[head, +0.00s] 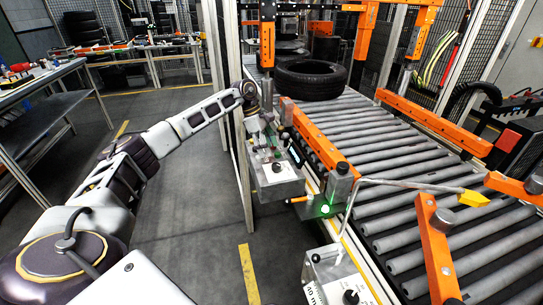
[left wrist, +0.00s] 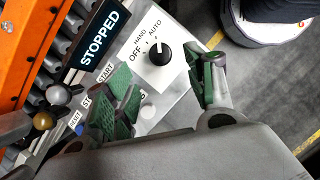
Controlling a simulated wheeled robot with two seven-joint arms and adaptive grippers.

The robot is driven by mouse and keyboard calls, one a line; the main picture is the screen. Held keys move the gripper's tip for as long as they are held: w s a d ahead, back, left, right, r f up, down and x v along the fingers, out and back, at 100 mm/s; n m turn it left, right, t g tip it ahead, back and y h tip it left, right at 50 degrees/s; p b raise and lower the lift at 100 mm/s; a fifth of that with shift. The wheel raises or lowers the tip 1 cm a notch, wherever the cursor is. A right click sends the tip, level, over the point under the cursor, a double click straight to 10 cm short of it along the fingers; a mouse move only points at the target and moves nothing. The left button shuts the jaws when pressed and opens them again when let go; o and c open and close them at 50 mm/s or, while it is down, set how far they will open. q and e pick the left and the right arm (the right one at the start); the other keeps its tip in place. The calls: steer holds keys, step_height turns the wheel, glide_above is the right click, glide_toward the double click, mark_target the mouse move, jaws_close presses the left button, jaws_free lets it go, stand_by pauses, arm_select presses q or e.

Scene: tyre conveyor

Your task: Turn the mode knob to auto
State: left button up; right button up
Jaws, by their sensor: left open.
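The mode knob (left wrist: 160,54) is a round black knob on a white plate marked OFF, HAND and AUTO. A pale mark shows near its upper edge; I cannot tell for sure which label it points to. The knob also shows on the control box in the head view (head: 277,167). My left gripper (left wrist: 157,66) is open with green-padded fingers. In the left wrist view its fingertips lie on either side of the knob, apart from it; the depth gap is unclear. In the head view the left gripper (head: 266,143) is just above the box. My right gripper is not in view.
A dark display (left wrist: 98,40) reads STOPPED beside the plate. Buttons, one labelled START (left wrist: 106,72), are partly hidden by the left finger. The roller conveyor (head: 400,190) with orange rails runs on the right, bearing a tyre (head: 311,80). A second box has another black knob (head: 350,297).

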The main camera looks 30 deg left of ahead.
arm_select(q)
steer(key=shift+v, duration=2.1)
steer(key=shift+f, duration=0.1)
